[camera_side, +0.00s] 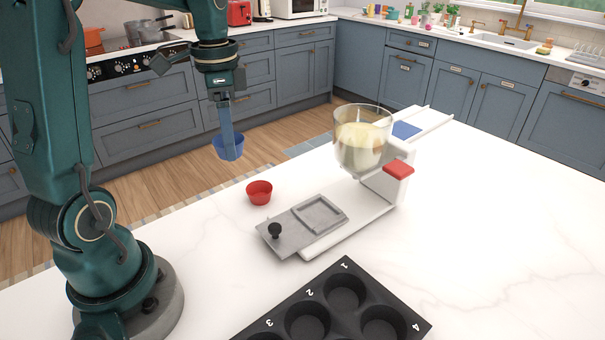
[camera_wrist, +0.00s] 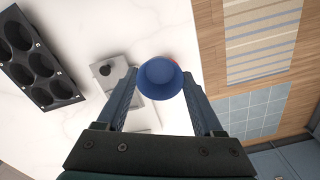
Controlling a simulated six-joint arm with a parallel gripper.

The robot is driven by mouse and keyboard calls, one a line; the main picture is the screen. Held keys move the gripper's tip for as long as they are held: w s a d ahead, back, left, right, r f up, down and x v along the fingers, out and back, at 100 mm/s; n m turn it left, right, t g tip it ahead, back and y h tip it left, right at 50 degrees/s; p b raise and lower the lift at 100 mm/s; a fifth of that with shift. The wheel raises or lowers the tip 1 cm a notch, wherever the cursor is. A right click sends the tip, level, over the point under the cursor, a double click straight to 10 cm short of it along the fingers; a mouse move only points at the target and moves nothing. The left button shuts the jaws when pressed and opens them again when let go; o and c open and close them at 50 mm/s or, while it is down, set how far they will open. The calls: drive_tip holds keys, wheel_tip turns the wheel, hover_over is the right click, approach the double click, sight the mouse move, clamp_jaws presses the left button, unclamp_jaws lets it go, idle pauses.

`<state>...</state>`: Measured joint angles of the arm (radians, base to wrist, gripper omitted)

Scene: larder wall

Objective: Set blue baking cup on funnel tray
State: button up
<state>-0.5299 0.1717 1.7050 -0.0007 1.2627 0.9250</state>
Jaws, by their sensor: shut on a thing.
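My gripper (camera_side: 229,143) is shut on the blue baking cup (camera_side: 228,153) and holds it in the air, up and to the left of the red cup. In the wrist view the blue cup (camera_wrist: 160,78) sits between the two fingertips, its opening facing the camera. The grey funnel tray (camera_side: 334,207) has a square recess and a black knob; it lies on the white slide below the glass funnel (camera_side: 362,140). The recess looks empty in the side view. In the wrist view the tray (camera_wrist: 119,73) is partly hidden by the finger and cup.
A red cup (camera_side: 259,192) stands on the white counter left of the tray; only a sliver shows behind the blue cup in the wrist view. A dark muffin tin (camera_side: 345,300) with numbered wells lies in front. Right of the funnel the counter is mostly clear.

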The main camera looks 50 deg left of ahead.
drive_tip(key=w+d+m, duration=0.2)
drive_tip(key=w+m, duration=0.2)
drive_tip(key=w, duration=0.1)
hover_over(318, 214)
wheel_tip(318, 214, down, 7)
drive_tip(key=shift+r, duration=0.2)
drive_tip(key=shift+f, duration=2.05)
drive_tip(key=shift+f, duration=0.15)
drive_tip(key=o, duration=1.3)
